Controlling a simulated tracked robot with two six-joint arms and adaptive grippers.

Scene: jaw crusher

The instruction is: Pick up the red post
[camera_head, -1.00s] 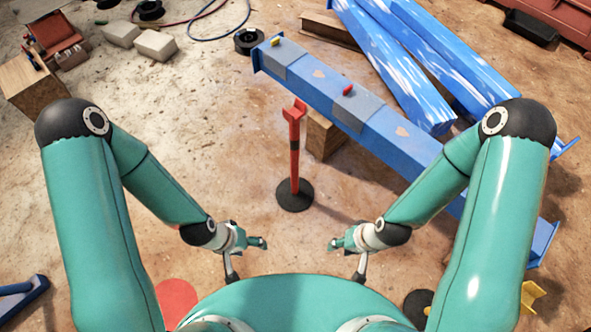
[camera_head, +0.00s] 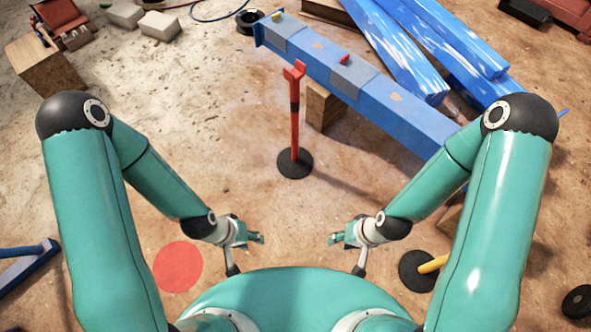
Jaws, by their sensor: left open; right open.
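The red post (camera_head: 295,128) stands upright on a round black base (camera_head: 295,164) on the dirt floor, in the upper middle of the head view. It has a dark band near its top and a forked red head. My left gripper (camera_head: 258,238) is open and empty, below and left of the post's base. My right gripper (camera_head: 334,239) is open and empty, below and right of the base. Both are apart from the post.
A long blue beam (camera_head: 400,122) lies behind the post, propped on a wooden block (camera_head: 322,106). More blue beams (camera_head: 440,40) lie beyond. A red disc (camera_head: 178,267) is on the floor at left. A black base with a yellow post (camera_head: 432,264) is at right. Floor before the post is clear.

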